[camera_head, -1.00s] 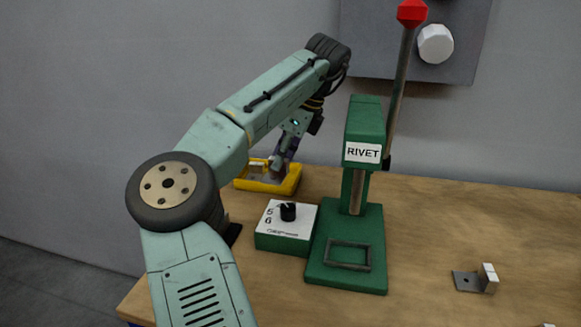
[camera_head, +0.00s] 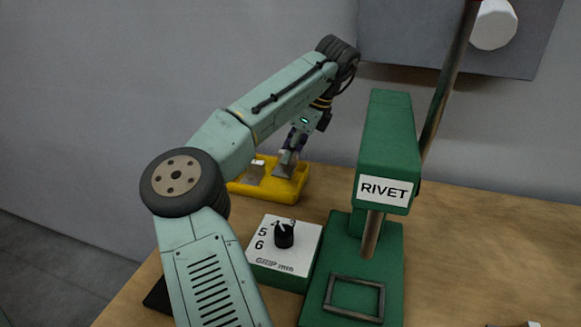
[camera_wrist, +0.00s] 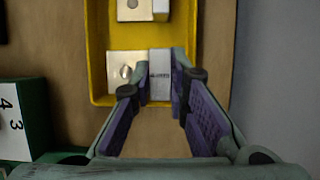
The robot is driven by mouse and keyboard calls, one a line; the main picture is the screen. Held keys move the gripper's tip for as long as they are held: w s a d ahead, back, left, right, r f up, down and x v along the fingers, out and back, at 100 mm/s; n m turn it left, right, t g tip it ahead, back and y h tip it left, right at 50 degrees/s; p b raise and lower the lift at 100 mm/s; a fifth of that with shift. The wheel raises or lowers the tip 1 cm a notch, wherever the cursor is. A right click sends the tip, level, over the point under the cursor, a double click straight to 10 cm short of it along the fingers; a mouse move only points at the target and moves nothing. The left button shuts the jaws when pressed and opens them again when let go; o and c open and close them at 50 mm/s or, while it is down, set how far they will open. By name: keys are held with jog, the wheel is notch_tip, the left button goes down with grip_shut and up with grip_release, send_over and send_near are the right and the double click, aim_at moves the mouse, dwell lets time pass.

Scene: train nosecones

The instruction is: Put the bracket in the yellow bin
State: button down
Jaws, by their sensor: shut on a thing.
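The yellow bin (camera_head: 293,192) stands on the table behind the grip dial box; it also shows in the wrist view (camera_wrist: 97,60). My gripper (camera_head: 285,163) is low over the bin, its fingers (camera_wrist: 160,88) shut on a metal bracket (camera_wrist: 160,67). The bracket has a flat plate with a hole and a raised grey block with small lettering. It is within the bin's outline; I cannot tell whether it touches the floor. Another bracket (camera_wrist: 133,10) lies in the far part of the bin and shows beside the gripper in the head view (camera_head: 255,170).
A green rivet press (camera_head: 385,150) with a tall lever stands right of the bin. A wall is close behind. Part of another item (camera_head: 530,324) shows at the lower right edge. The table right of the press is mostly clear.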

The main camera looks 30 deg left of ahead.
aim_at(292, 163)
jog(key=shift+f, duration=2.05)
jog(key=shift+p, duration=0.3)
jog(key=c, duration=1.6)
grip_release()
jog(key=shift+f, duration=0.15)
jog(key=shift+o, duration=0.2)
jog(key=v, duration=1.2)
